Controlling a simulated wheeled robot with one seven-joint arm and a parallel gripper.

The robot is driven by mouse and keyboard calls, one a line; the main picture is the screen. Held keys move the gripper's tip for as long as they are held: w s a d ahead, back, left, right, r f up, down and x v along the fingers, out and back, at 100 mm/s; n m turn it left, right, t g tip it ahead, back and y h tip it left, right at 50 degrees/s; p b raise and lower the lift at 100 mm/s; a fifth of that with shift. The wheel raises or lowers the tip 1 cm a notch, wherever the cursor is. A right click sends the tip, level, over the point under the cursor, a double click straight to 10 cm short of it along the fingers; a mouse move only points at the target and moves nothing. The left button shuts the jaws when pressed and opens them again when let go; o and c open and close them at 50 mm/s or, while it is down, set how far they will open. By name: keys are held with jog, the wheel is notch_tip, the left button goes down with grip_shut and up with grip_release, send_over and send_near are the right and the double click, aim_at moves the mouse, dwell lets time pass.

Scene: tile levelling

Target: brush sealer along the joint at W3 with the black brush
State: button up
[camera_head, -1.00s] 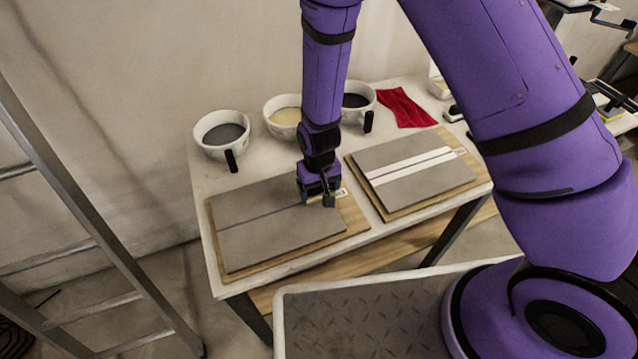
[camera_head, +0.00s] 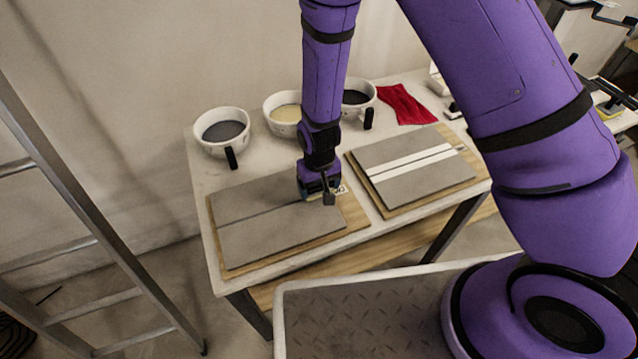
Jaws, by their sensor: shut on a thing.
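My gripper (camera_head: 327,199) is low over the right end of the left tile board (camera_head: 265,245). It is shut on a small dark thing that looks like the black brush; the arm and jaws hide most of it. A thin dark joint (camera_head: 262,214) runs across this board's grey tiles towards the gripper. I cannot tell whether the brush touches the joint. A small label (camera_head: 342,190) lies beside the gripper, too small to read, so I cannot tell which board is W3. The right tile board (camera_head: 420,172) has two white strips along its joint.
Behind the boards on the white table (camera_head: 208,180) stand a bowl of dark grey stuff (camera_head: 222,131), a bowl of cream stuff (camera_head: 283,112) and a dark-filled bowl (camera_head: 356,98). A red cloth (camera_head: 405,105) lies at the back. A ladder (camera_head: 90,205) stands at the left.

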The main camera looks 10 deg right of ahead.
aim_at(295, 195)
jog(key=shift+f, duration=0.3)
jog(key=shift+a, duration=0.15)
dwell(0.4)
jog(key=shift+s+a, duration=0.3)
jog(key=shift+a, duration=0.5)
jog(key=shift+a, duration=0.15)
jog(key=shift+s+a, duration=0.3)
jog(key=shift+a, duration=0.65)
jog(key=shift+a, duration=0.1)
jog(key=shift+s+a, duration=0.25)
jog(key=shift+a, duration=0.55)
jog(key=shift+a, duration=0.1)
